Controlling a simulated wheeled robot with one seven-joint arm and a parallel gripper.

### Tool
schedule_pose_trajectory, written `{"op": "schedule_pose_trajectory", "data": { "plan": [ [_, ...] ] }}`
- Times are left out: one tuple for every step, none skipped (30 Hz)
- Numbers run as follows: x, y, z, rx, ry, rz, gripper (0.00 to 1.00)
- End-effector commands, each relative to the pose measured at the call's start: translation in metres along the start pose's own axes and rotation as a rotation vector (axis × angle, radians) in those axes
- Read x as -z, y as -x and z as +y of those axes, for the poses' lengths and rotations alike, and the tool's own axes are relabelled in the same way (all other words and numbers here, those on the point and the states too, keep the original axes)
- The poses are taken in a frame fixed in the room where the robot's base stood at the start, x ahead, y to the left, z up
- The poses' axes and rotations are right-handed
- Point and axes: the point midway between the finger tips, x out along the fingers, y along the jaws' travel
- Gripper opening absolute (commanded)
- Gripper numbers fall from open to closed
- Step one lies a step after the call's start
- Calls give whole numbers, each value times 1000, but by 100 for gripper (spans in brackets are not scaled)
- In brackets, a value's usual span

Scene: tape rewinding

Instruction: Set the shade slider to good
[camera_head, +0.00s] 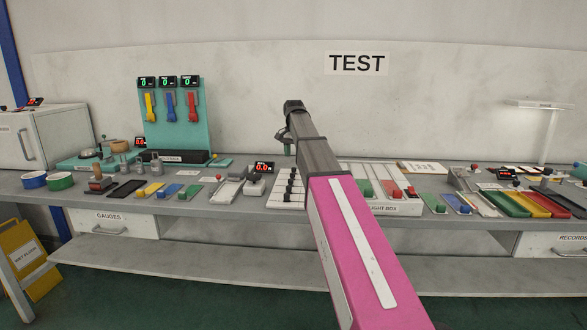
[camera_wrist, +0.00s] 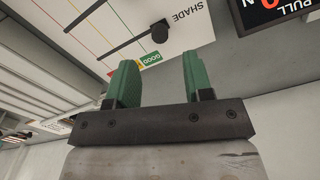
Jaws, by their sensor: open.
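In the wrist view, a white panel marked SHADE (camera_wrist: 187,43) shows upside down, with a dark round slider knob (camera_wrist: 160,31) at the end of a black slot by that word. A green GOOD label (camera_wrist: 151,58) sits on the panel's edge, with yellow and red marks beside it partly hidden by a finger. My gripper (camera_wrist: 157,82) is open and empty, its two green fingers apart from the knob. In the head view my gripper (camera_head: 288,148) hangs above the bench, behind my arm. A white panel with several black knobs (camera_head: 286,190) lies below it; its labels are too small to read.
A red-digit display (camera_head: 264,168) stands left of the knob panel; a PULL display (camera_wrist: 275,8) shows at the wrist view's top right.

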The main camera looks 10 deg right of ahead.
Motion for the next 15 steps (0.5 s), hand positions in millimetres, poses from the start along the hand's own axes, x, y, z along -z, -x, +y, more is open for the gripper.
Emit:
{"op": "schedule_pose_trajectory", "data": {
  "plan": [
    [-1, -11, 1, -1, 0, -1, 47],
    [-1, -16, 1, -1, 0, -1, 47],
    [-1, -24, 1, -1, 0, -2, 47],
    [-1, -28, 1, -1, 0, -2, 47],
    [-1, -33, 1, -1, 0, -1, 47],
    [-1, -39, 0, 0, 0, -1, 47],
    [-1, -44, 0, 0, 0, -1, 47],
    [-1, -48, 0, -1, 0, -1, 47],
    [0, -52, 0, -1, 0, -1, 47],
    [0, -55, 0, -1, 0, -1, 47],
    [0, -57, 0, 0, 0, 0, 47],
    [0, -60, 0, 0, 0, 0, 47],
    [0, -62, 0, 0, 0, 0, 47],
    [0, -64, 0, 0, 0, 0, 47],
    [0, -65, 0, 0, 0, 0, 47]
  ]
}}
